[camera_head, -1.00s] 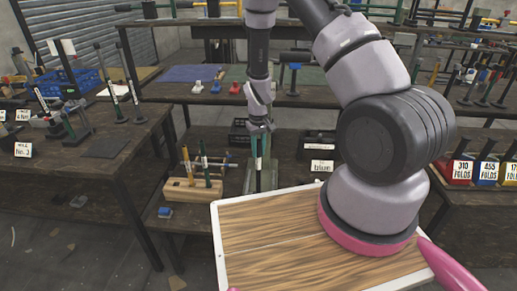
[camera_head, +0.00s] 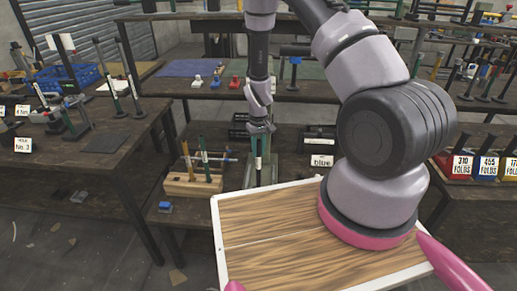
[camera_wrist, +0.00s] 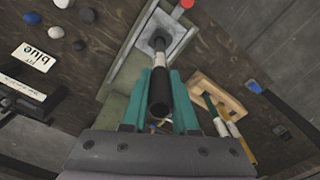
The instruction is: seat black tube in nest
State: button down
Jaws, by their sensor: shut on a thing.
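My gripper (camera_wrist: 159,75) has teal fingers and is shut on the black tube (camera_wrist: 159,92), which has a dark open end and a pale band. The tube also shows below my gripper in the head view (camera_head: 259,160), roughly upright. In the wrist view the nest (camera_wrist: 170,36) is a grey block with a dark round opening on the green press base (camera_wrist: 122,75), just beyond the tube's far end. Whether the tube touches or enters the opening cannot be told. In the head view the press (camera_head: 266,176) stands under my gripper.
A wooden rack (camera_head: 190,184) with several coloured tubes stands left of the press. A "blue" sign (camera_head: 321,161) is to its right. A small blue block (camera_head: 165,207) lies near the bench edge. A red-tipped dark rod (camera_wrist: 183,7) lies close to the nest.

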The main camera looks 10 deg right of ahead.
jog(key=c, duration=0.6)
grip_release()
notch_tip(320, 180, up, 11)
jog(key=shift+f, duration=0.15)
